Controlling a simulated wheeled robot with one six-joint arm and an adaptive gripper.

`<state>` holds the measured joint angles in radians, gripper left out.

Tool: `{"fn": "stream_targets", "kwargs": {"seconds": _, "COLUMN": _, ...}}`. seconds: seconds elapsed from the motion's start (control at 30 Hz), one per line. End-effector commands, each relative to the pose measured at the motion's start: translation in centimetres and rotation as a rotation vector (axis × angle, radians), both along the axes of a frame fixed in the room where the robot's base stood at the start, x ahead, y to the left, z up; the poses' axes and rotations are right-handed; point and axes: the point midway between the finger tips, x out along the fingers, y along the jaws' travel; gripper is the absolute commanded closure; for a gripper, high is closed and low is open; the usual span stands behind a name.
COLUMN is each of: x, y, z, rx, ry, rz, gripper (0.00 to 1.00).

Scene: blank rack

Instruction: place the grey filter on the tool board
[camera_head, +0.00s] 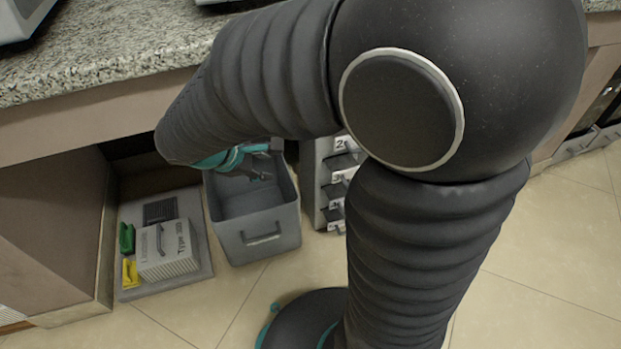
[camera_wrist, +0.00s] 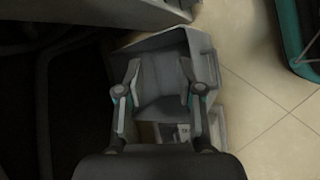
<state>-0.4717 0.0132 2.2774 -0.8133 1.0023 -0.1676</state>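A light grey tool board (camera_head: 190,278) lies low at the left in the head view. On it sit a pale grey ribbed box (camera_head: 166,248) with "Type" lettering and a dark ridged rectangle (camera_head: 160,211); I cannot tell which, if either, is the grey filter. My gripper (camera_head: 262,176) hangs over the open grey bin (camera_head: 262,238) to the right of the board. In the wrist view my gripper (camera_wrist: 160,90) has its two fingers wide apart, with nothing visible held between them. The bin (camera_wrist: 150,45) lies below; its inside is dim and I make out no separate object in it.
A green piece (camera_head: 126,238) and a yellow piece (camera_head: 130,272) stand at the board's left edge. A numbered drawer unit (camera_head: 322,185) stands right of the bin. The granite counter (camera_head: 110,50) overhangs behind.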

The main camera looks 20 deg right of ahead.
Motion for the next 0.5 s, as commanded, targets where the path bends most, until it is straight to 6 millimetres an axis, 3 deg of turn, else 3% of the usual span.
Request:
{"fn": "stream_targets", "kwargs": {"seconds": 0.03, "x": -1.2, "y": -1.2, "z": 1.0, "rx": 0.062, "ry": -0.03, "rz": -0.073, "gripper": 0.63}}
{"fn": "stream_targets", "kwargs": {"seconds": 0.2, "x": -5.1, "y": -3.7, "z": 3.3, "rx": 0.274, "ry": -0.119, "rz": -0.312, "gripper": 0.63}}
{"fn": "stream_targets", "kwargs": {"seconds": 0.5, "x": -11.5, "y": -5.2, "z": 6.7, "rx": 0.658, "ry": -0.309, "rz": -0.684, "gripper": 0.63}}
